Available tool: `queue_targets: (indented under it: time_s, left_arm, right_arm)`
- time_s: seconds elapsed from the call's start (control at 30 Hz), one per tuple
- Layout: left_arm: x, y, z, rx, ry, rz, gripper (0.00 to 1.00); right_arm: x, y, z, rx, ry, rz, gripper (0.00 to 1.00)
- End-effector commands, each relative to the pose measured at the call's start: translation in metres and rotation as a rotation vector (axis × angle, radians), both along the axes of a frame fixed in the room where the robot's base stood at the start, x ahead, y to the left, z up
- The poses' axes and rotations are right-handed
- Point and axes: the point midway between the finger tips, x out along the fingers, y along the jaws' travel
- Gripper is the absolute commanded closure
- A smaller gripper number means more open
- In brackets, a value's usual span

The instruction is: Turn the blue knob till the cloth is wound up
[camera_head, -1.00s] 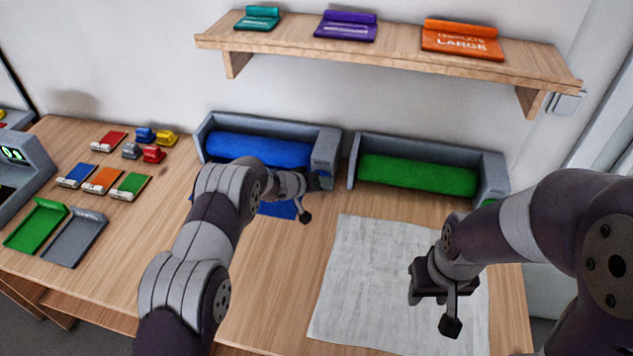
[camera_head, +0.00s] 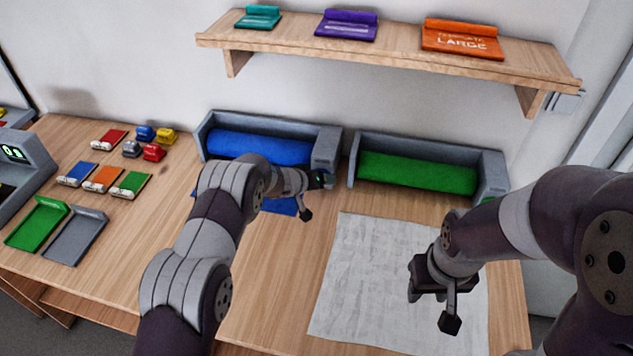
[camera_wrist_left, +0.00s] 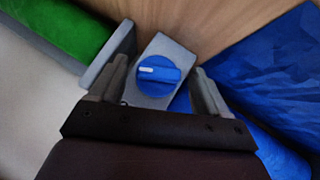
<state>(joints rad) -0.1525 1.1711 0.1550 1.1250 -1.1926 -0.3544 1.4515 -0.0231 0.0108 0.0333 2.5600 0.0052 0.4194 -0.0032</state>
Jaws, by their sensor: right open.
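The blue roll (camera_head: 258,148) sits in a grey holder (camera_head: 327,148) at the back of the table. A flat piece of blue cloth (camera_head: 281,206) lies out in front of it, partly hidden by my left arm; it also shows in the left wrist view (camera_wrist_left: 275,75). The blue knob (camera_wrist_left: 158,75) with a white mark is on the holder's end. My left gripper (camera_wrist_left: 160,88) is open, with one finger on each side of the knob; contact cannot be told. My right gripper (camera_head: 431,307) is open and empty above the white sheet (camera_head: 365,270).
A green roll (camera_head: 418,174) in a similar holder stands to the right. Small cars, coloured cards, a green tray (camera_head: 37,226) and a grey tray (camera_head: 74,237) are on the left. A wall shelf (camera_head: 390,58) holds three coloured templates. Bare wood lies between left arm and sheet.

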Motion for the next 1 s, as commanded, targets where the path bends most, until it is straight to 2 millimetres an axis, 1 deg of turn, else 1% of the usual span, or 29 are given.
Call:
queue_targets:
  time_s: [0.17, 0.27, 0.37, 0.53, 0.6, 0.7, 0.8, 1.0]
  left_arm:
    - [-0.003, 0.002, 0.002, 0.000, 0.000, 0.000, 0.23]
    - [-0.011, 0.007, 0.010, 0.000, 0.001, 0.000, 0.23]
    - [-0.025, 0.017, 0.024, -0.001, 0.000, 0.001, 0.23]
    - [-0.055, 0.038, 0.055, 0.000, -0.002, 0.003, 0.23]
    - [-0.065, 0.044, 0.065, 0.000, -0.002, 0.001, 0.23]
    - [-0.075, 0.051, 0.075, 0.000, 0.000, 0.002, 0.23]
    - [-0.080, 0.054, 0.080, -0.001, 0.001, 0.002, 0.23]
    - [-0.082, 0.055, 0.081, -0.001, 0.000, 0.001, 0.23]
  right_arm:
    - [0.000, 0.000, -0.002, 0.000, 0.000, 0.000, 0.57]
    - [0.000, 0.000, -0.006, 0.000, 0.000, 0.000, 0.57]
    - [0.000, 0.000, -0.011, 0.000, 0.000, 0.000, 0.57]
    - [0.000, 0.000, -0.017, 0.000, 0.000, 0.000, 0.57]
    - [0.000, 0.000, -0.018, 0.000, 0.000, 0.000, 0.57]
    - [0.000, 0.000, -0.018, 0.000, 0.000, 0.000, 0.57]
    - [0.000, 0.000, -0.018, 0.000, 0.000, 0.000, 0.57]
    - [0.000, 0.000, -0.018, 0.000, 0.000, 0.000, 0.57]
